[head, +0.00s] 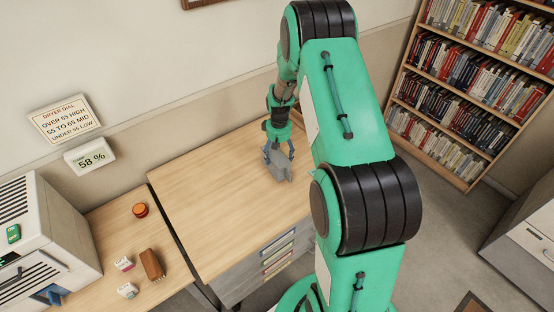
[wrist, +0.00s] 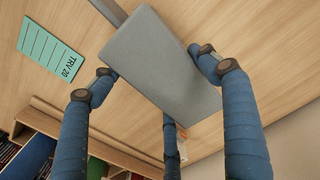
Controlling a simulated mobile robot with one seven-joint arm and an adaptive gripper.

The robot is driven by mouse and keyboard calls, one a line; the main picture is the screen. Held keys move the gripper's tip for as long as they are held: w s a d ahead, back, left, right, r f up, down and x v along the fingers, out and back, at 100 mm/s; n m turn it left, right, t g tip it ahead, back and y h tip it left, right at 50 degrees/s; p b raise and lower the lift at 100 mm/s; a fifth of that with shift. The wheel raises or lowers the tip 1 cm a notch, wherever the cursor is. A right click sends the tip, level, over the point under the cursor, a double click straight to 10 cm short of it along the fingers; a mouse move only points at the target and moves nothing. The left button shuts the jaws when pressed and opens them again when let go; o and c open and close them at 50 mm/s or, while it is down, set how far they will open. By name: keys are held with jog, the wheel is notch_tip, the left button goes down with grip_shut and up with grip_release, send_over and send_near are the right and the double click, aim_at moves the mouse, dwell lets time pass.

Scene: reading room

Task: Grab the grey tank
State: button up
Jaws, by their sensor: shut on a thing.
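The grey tank (head: 281,170) is a plain box-like block with a narrow grey strip sticking out at one end. My gripper (head: 278,152) is over the wooden desk in the head view, with its blue fingers around the tank. In the wrist view the tank (wrist: 158,65) fills the middle, between two blue fingers at its sides, and a third finger shows below it. The gripper is shut on the tank. I cannot tell whether the tank touches the desk or hangs just above it.
The desk (head: 215,190) is largely bare. A green card marked TRV 20 (wrist: 52,50) lies on wood in the wrist view. At left stand a white vented machine (head: 45,235), an orange round button (head: 140,210) and a brown brush-like block (head: 152,264). A bookcase (head: 470,85) is at right.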

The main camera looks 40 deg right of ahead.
jog(key=shift+r, duration=0.1)
jog(key=shift+r, duration=0.45)
jog(key=r, duration=0.2)
jog(key=shift+s+r+p, duration=0.2)
jog(key=shift+r+p, duration=0.15)
jog(key=s+a, duration=0.3)
jog(key=s, duration=0.4)
jog(key=s+a+r+p, duration=0.1)
jog(key=s+a, duration=0.2)
jog(key=s, duration=0.4)
jog(key=shift+a+r, duration=0.15)
jog(key=shift+a, duration=0.25)
